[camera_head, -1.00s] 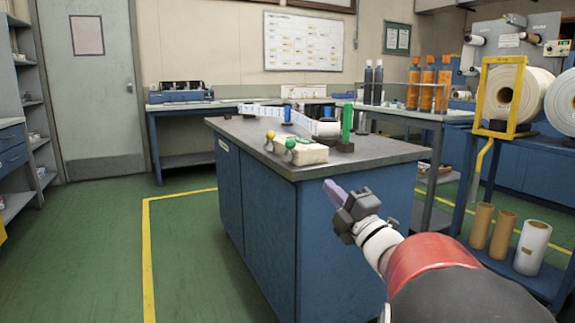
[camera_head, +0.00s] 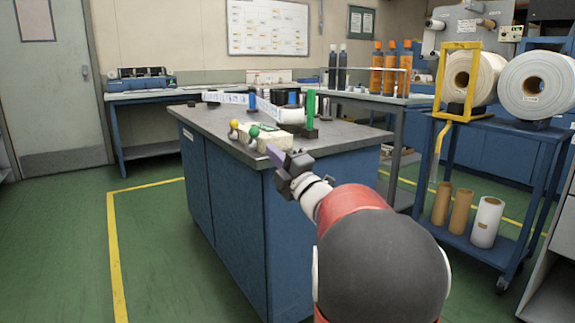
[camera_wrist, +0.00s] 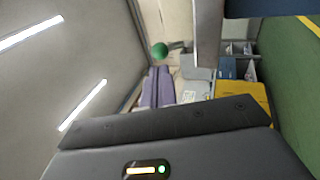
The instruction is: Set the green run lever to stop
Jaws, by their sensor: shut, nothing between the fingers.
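The green ball-topped lever (camera_head: 253,132) stands on the front of a small cream machine (camera_head: 270,137) on the dark countertop. A yellow ball-topped lever (camera_head: 234,124) stands to its left. My gripper (camera_head: 274,154) has purple fingers, shut and empty. In the head view it is just in front of the countertop's near edge, a little right of and below the green ball. In the wrist view the green ball (camera_wrist: 159,50) shows just beyond the shut fingertips (camera_wrist: 158,74). No contact is visible. The lever's stop marking cannot be made out.
The countertop (camera_head: 345,137) belongs to a blue cabinet. A green upright (camera_head: 310,108) and a white web strip (camera_head: 270,108) stand behind the levers. A cart with large white rolls (camera_head: 537,84) stands at the right. Green floor is clear at the left.

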